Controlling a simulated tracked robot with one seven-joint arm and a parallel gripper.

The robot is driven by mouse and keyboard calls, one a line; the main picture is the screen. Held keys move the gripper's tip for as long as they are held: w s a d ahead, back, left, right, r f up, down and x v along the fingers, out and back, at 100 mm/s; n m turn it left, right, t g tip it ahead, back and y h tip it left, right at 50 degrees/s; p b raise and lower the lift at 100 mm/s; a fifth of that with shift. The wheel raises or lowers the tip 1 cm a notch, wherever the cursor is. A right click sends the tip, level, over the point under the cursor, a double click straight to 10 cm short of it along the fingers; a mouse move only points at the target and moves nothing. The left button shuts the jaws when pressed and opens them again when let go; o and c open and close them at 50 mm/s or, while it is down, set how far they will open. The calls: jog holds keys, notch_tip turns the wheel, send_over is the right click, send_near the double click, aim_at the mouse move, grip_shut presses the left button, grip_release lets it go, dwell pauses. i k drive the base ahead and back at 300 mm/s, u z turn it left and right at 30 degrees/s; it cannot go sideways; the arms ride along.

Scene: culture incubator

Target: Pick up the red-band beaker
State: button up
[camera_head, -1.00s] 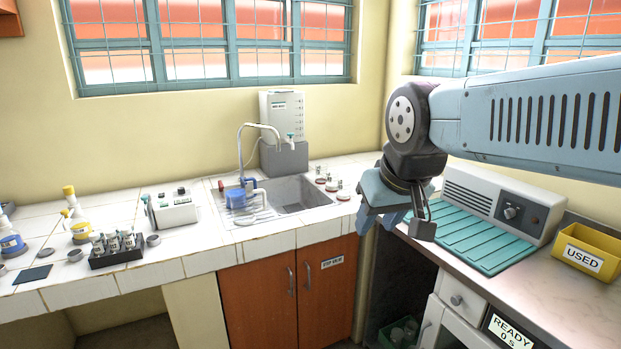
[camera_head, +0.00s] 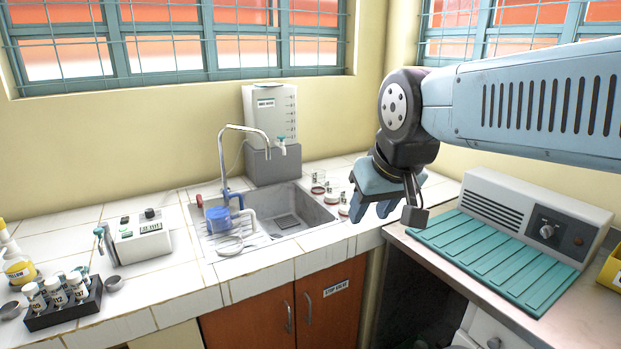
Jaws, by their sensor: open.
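Several small clear glass vessels with reddish-brown bottoms stand on the white tiled counter right of the sink. The rear one (camera_head: 318,184) and the middle one (camera_head: 332,196) show; the front one (camera_head: 344,206) is partly behind my gripper. They are too small for me to tell which, if any, is the red-band beaker. My gripper (camera_head: 372,207) is open and empty, its fingers pointing down. In the picture it is just right of these vessels, in front of the counter corner; its distance from them is unclear.
The sink (camera_head: 312,214) has a tap and a drying rack with a blue vessel (camera_head: 218,219). A white water tank (camera_head: 270,112) stands behind. A vial rack (camera_head: 66,309) and a grey device (camera_head: 140,238) are left. A teal ribbed mat (camera_head: 490,250) and a beige machine (camera_head: 535,225) are right.

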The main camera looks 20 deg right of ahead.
aim_at(317, 176)
jog(key=i, duration=0.95)
jog(key=u, duration=0.1)
